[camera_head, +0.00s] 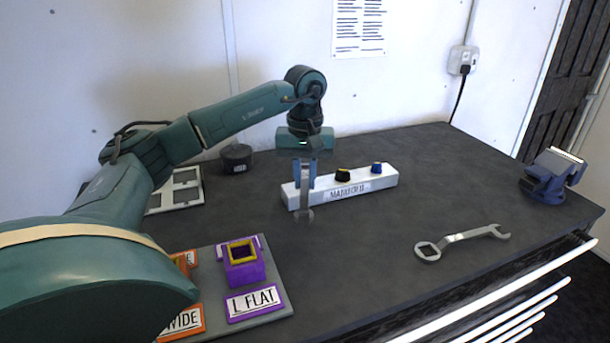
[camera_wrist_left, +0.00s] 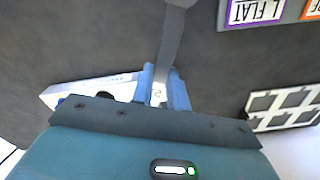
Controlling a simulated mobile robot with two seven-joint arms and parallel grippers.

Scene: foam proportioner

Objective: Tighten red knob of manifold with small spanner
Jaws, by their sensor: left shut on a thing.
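The white manifold (camera_head: 378,184) lies near the back of the worktop, labelled on its front face. The red knob is not visible; my left gripper covers the manifold's left end. My left gripper (camera_head: 305,182) points down there, its blue fingers shut on a grey spanner (camera_head: 304,200). The spanner's head hangs in front of the manifold. In the left wrist view the spanner (camera_wrist_left: 170,45) runs up from between the fingers, beside the manifold (camera_wrist_left: 75,91). Contact with a knob cannot be told. My right gripper is out of view.
A larger spanner (camera_head: 462,238) lies at the right front. A blue vise (camera_head: 549,178) sits at the right edge. A holder with purple L FLAT (camera_head: 255,301) and orange WIDE labels is front left. A black pot (camera_head: 236,158) and pale frame (camera_head: 182,190) stand behind. The centre is clear.

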